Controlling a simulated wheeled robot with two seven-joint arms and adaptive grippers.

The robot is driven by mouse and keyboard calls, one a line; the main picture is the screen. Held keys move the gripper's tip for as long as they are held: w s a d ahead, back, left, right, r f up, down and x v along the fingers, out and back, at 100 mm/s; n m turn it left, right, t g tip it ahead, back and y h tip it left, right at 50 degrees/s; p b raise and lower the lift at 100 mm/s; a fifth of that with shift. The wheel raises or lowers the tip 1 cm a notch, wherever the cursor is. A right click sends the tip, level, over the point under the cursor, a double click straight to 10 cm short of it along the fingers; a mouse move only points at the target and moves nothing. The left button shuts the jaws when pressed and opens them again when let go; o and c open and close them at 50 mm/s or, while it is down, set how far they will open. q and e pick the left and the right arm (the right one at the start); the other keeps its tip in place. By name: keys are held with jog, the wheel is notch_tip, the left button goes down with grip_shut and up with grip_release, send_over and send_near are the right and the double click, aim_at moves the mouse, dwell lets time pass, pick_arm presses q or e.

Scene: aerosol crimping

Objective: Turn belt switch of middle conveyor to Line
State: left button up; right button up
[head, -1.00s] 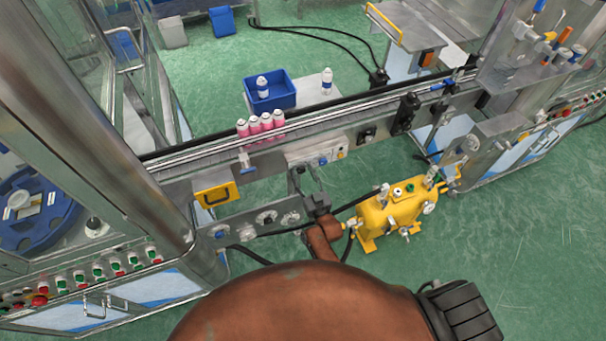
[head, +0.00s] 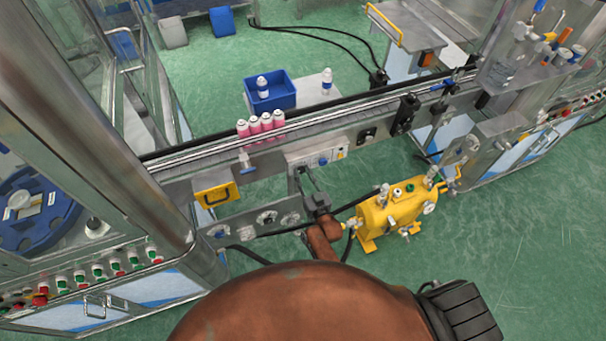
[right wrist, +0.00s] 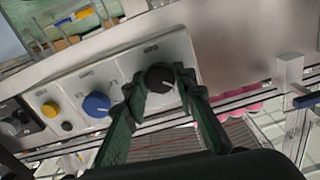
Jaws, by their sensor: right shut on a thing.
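The switch panel (head: 330,156) is a pale box on the front of the middle conveyor (head: 370,118), below the rail. In the right wrist view the panel (right wrist: 110,85) carries a black knob (right wrist: 160,76), a blue knob (right wrist: 97,104) and a yellow button (right wrist: 50,109). My right gripper (head: 303,172) reaches the left part of the panel from the front. In the right wrist view its green fingers (right wrist: 162,85) are shut on the black knob, one on each side. The label lettering is too small to read. My left gripper is not in view.
Several pink cans (head: 261,126) stand on the conveyor above the panel. A yellow pump unit (head: 393,215) stands on the floor to the right of my right gripper. A blue bin (head: 270,96) is behind the conveyor. Machine frames flank both sides.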

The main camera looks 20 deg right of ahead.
jog(key=m, duration=0.4)
jog(key=shift+m+p, duration=0.35)
jog(key=shift+m, duration=2.25)
jog(key=o, duration=1.2)
jog(key=shift+c, duration=0.2)
jog(key=shift+s, duration=0.1)
jog(key=s+d, duration=0.1)
jog(key=s, duration=1)
jog(key=shift+s, duration=0.4)
